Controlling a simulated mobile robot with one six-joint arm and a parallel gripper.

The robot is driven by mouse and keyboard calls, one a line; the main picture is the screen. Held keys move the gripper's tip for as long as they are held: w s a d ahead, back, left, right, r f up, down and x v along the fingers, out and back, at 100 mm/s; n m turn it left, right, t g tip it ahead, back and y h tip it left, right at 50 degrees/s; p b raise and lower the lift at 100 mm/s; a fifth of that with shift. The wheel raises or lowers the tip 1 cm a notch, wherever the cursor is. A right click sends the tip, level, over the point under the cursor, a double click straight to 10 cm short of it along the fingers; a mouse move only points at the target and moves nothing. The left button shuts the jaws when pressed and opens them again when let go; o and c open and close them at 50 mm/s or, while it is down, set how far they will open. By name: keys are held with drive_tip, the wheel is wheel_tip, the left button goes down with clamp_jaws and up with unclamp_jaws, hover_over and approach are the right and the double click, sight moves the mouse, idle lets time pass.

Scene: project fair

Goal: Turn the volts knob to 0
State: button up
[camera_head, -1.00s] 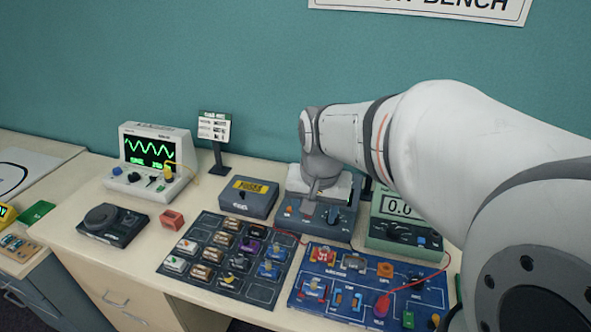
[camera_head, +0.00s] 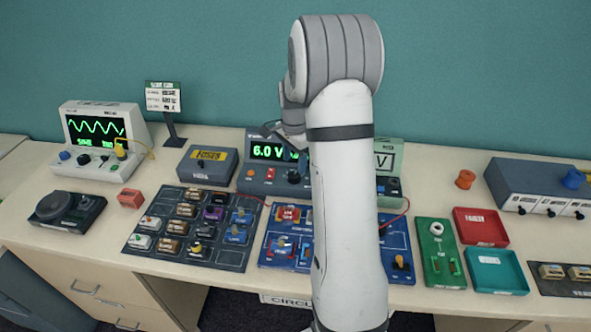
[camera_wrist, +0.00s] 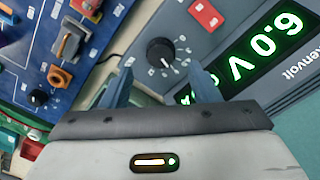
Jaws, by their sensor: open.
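The volts knob is a round black knob (camera_wrist: 160,52) with pale marks around it, on the grey front of the power supply (camera_wrist: 142,20). The supply's green display (camera_wrist: 252,48) reads 6.0 V. The supply (camera_head: 243,178) also shows in the head view, with its display (camera_head: 268,152) and the knob (camera_head: 294,177) left of my arm. My gripper (camera_wrist: 162,84) is open and empty. In the wrist view its two fingers sit apart on either side below the knob, which shows between and beyond the tips. I cannot tell how far the tips are from the panel.
A red switch (camera_wrist: 204,13) is beside the knob. A blue circuit board (camera_head: 280,251) lies in front of the supply, partly behind my arm. A green meter (camera_head: 393,158) stands close on the right. A grey box (camera_head: 208,164) stands left of the supply.

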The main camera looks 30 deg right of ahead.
sight(295, 175)
wheel_tip(295, 175, down, 5)
drive_tip(key=shift+r+p, duration=0.1)
drive_tip(key=shift+p, duration=0.25)
